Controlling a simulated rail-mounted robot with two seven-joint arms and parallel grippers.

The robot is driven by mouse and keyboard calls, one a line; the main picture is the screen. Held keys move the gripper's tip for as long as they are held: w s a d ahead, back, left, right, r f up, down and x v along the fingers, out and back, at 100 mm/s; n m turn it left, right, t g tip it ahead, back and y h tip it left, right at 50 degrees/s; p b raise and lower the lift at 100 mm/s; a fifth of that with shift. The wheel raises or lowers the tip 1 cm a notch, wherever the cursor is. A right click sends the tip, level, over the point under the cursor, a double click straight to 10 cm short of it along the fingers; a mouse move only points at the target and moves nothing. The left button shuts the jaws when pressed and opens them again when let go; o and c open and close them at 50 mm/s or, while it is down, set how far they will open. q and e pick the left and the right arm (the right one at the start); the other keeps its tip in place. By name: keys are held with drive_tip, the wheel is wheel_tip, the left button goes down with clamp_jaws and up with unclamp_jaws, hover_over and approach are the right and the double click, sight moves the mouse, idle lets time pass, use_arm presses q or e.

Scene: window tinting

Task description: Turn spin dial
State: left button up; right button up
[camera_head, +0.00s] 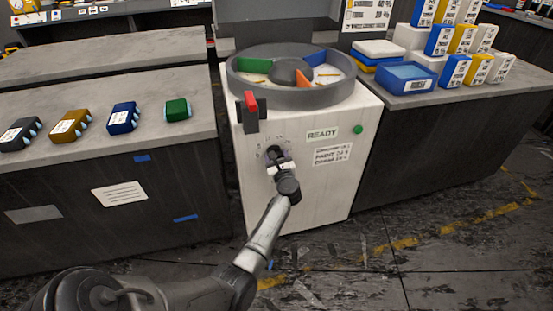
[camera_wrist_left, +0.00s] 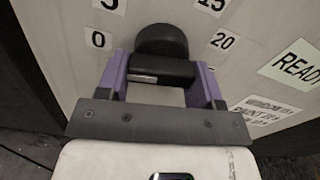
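The spin dial (camera_head: 273,150) is a dark knob on the front of a white machine. In the left wrist view the dial (camera_wrist_left: 162,42) has a rounded dark top, with the numbers 0, 5, 15 and 20 printed around it. My left gripper (camera_head: 277,160) is at the dial. In the wrist view its purple fingers (camera_wrist_left: 163,78) stand on both sides of the dark knob, with no clear gap, and appear shut on it. The gripper hides part of the dial face. My right gripper is not in view.
The white machine (camera_head: 250,200) bears a round grey tub (camera_head: 300,101) with coloured dividers, a red switch (camera_head: 251,101), a READY label (camera_head: 322,134) and a green button (camera_head: 358,129). Small coloured packs lie on the left counter (camera_head: 60,93). Stacked boxes and a blue tray (camera_head: 406,84) stand right.

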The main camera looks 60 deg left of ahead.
use_arm(q)
drive_tip(key=c, duration=0.4)
drive_tip(key=shift+s+r+m+p, duration=0.1)
drive_tip(key=shift+r+m+p, duration=0.05)
drive_tip(key=shift+m+p, duration=1.05)
drive_tip(key=m+p, duration=0.2)
drive_tip(key=m, duration=0.1)
drive_tip(key=shift+s+p, duration=0.1)
drive_tip(key=shift+p, duration=0.25)
drive_tip(key=m+p, duration=0.2)
drive_tip(key=m, duration=0.2)
drive_tip(key=shift+r+p, duration=0.1)
drive_tip(key=shift+p, duration=0.2)
drive_tip(key=m+p, duration=0.1)
drive_tip(key=m, duration=0.1)
drive_tip(key=shift+s+m+p, duration=0.1)
drive_tip(key=shift+m+p, duration=0.2)
drive_tip(key=m+p, duration=0.1)
drive_tip(key=m, duration=0.1)
drive_tip(key=shift+a+m, duration=0.1)
drive_tip(key=shift+m, duration=0.3)
drive_tip(key=shift+s+m+p, duration=0.1)
drive_tip(key=shift+m+p, duration=0.35)
drive_tip(key=shift+m, duration=0.05)
